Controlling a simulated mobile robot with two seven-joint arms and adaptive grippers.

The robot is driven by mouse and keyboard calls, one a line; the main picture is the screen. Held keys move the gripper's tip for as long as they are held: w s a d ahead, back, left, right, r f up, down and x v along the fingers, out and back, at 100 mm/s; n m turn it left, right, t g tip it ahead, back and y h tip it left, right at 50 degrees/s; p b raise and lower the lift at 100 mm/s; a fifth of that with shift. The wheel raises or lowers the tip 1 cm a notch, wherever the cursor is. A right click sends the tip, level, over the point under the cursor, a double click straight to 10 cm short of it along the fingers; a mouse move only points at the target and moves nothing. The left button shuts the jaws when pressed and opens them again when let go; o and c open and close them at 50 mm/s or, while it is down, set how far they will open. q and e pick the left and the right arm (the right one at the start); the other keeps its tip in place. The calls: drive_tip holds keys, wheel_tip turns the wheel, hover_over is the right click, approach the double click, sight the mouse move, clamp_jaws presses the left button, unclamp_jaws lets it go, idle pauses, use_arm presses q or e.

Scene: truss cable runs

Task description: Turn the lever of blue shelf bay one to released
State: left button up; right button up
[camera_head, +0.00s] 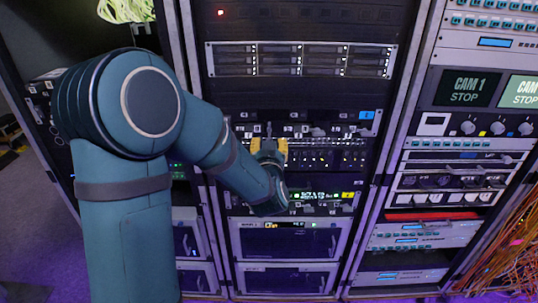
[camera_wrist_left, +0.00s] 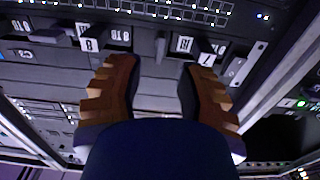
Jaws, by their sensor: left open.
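The shelf with a blue label (camera_head: 367,115) is in the middle rack, with a row of small levers and white tags along its front. My left gripper (camera_head: 268,146) is in front of that shelf, left of its middle, with its two yellow-brown fingers apart. In the left wrist view my open left gripper (camera_wrist_left: 156,68) faces a panel with dark tabs and white numbered tags (camera_wrist_left: 184,44). A small grey upright piece (camera_wrist_left: 161,48) shows between and beyond the fingertips, apart from both. I cannot tell which lever is bay one's, nor its position. My right gripper is out of view.
A second shelf with a yellow label (camera_head: 348,195) is below. Drive units (camera_head: 300,60) sit above. A right-hand rack holds CAM 1 screens (camera_head: 466,88). Loose orange cables (camera_head: 510,245) hang at the lower right. My left arm covers part of the left rack.

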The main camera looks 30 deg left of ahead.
use_arm(q)
drive_tip(key=shift+v, duration=2.65)
